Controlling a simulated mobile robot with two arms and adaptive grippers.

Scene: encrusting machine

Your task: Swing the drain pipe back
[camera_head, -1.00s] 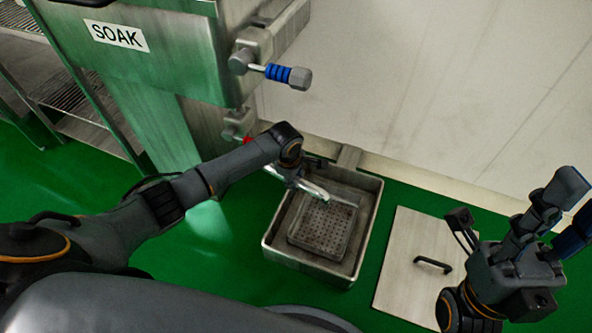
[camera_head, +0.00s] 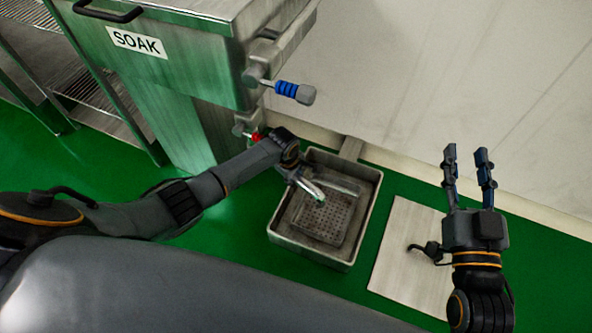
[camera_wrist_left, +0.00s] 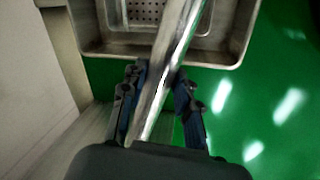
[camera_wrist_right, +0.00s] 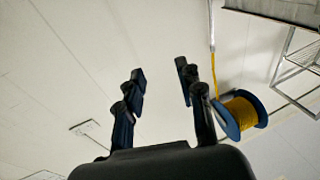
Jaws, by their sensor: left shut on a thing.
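The drain pipe (camera_wrist_left: 165,75) is a shiny metal tube. In the left wrist view it runs between the fingers of my left gripper (camera_wrist_left: 160,100), which is shut on it, and its far end reaches over the drain basin. In the head view the pipe's end (camera_head: 314,190) shows over the basin (camera_head: 278,232), beside my left gripper (camera_head: 296,178); the rest is hidden behind my arm. My right gripper (camera_head: 468,165) is open and empty, fingers up, above the flat metal cover. It also shows open in the right wrist view (camera_wrist_right: 160,80).
The steel SOAK tank (camera_head: 170,60) stands at upper left, with a blue-banded handle (camera_head: 290,90) and a red-marked fitting (camera_head: 256,136) on its side. The metal cover (camera_head: 395,250) lies on the green floor right of the basin. A pale wall (camera_head: 430,70) stands behind.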

